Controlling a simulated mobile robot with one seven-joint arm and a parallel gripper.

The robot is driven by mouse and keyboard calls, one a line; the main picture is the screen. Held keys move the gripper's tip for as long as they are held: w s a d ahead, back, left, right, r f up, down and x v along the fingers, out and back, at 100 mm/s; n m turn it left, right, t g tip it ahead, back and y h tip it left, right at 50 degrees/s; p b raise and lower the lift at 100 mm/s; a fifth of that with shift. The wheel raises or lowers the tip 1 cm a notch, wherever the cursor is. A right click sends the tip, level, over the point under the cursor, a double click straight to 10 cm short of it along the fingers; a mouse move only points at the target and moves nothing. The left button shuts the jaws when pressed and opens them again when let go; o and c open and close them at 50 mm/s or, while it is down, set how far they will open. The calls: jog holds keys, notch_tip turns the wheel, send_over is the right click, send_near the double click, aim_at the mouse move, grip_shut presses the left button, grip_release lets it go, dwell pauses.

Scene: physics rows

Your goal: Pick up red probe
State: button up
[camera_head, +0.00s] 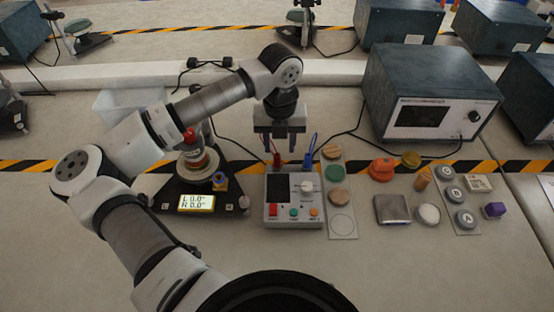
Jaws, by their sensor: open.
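The red probe (277,161) is a small dark-red piece standing upright at the back left of a grey meter box (293,210). My gripper (279,146) points down above and around the top of the red probe, with its two fingers apart. In this single view I cannot tell whether the fingers touch the probe; its upper end is partly hidden by the gripper. A blue probe (310,151) stands at the back right of the same box, just right of my gripper.
A black device with a lit display (196,203) stands left of the box. A strip with coloured discs (342,223) lies close on its right. A large instrument (419,95) stands behind right, with cables between. Several small objects lie further right. The front table is mostly clear.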

aim_at(277, 155)
jog(key=f, duration=0.1)
jog(key=f+p, duration=0.2)
jog(key=f, duration=0.1)
jog(key=shift+s+a, duration=0.1)
jog(key=shift+a, duration=0.25)
jog(key=shift+f, duration=0.55)
grip_shut()
